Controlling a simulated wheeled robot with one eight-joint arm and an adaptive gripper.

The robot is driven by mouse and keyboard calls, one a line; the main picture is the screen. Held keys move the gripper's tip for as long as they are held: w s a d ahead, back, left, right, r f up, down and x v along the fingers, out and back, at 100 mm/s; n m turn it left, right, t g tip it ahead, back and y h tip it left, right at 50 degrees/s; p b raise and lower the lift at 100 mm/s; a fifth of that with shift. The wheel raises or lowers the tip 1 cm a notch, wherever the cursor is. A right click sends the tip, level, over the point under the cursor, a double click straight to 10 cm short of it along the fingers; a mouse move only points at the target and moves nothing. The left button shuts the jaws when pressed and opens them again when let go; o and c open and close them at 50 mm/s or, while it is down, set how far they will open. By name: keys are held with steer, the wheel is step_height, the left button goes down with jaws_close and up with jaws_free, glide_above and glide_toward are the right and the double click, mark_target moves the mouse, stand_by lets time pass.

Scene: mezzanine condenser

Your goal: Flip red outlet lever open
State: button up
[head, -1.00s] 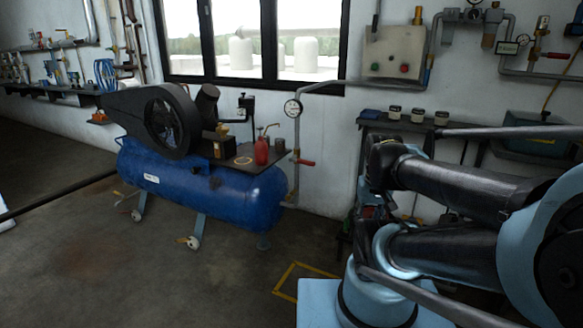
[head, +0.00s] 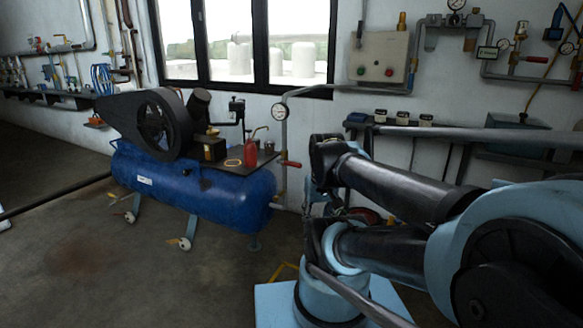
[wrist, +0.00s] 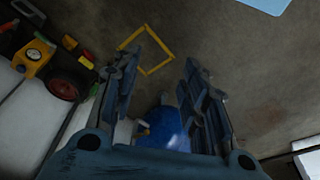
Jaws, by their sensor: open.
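The red outlet lever (head: 291,164) juts to the right from the lower part of the grey outlet pipe, at the right end of the blue compressor tank (head: 225,199). It looks roughly level. A round white gauge (head: 280,111) sits higher on the same pipe. My gripper (wrist: 160,66) is open and empty in the wrist view, aimed down at the floor. The blue tank shows between its finger bases (wrist: 162,130). I cannot make out the lever in the wrist view. In the head view my arm stands right of the lever, and the gripper cannot be made out.
A red oil can (head: 251,153) stands on the compressor's top plate. A wall shelf with jars (head: 402,117) is behind my arm. A yellow floor outline (wrist: 145,50) and a yellow machine with a gauge (wrist: 35,58) show in the wrist view. Floor before the tank is clear.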

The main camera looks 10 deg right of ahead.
mark_target(293, 164)
steer(key=w+a+r+n+t+y, duration=0.1)
steer(key=w+r+n+y, duration=0.2)
steer(key=w, duration=1.2)
steer(key=w+a+r+n+t+y, duration=0.1)
steer(key=w+r+y, duration=0.3)
steer(key=w, duration=1)
steer(key=w+d+f+n+t+y, duration=0.1)
steer(key=w+d+f+t+y, duration=0.2)
steer(key=w, duration=0.4)
steer(key=w+d+f+n+y, duration=0.1)
steer(key=w+d+f+y, duration=0.15)
steer(key=w+d, duration=0.3)
steer(key=w+d+f+n+t+y, duration=0.2)
steer(key=w+d+f+t, duration=0.15)
steer(key=d+f, duration=0.5)
steer(key=x, duration=1.7)
steer(key=shift+w, duration=0.5)
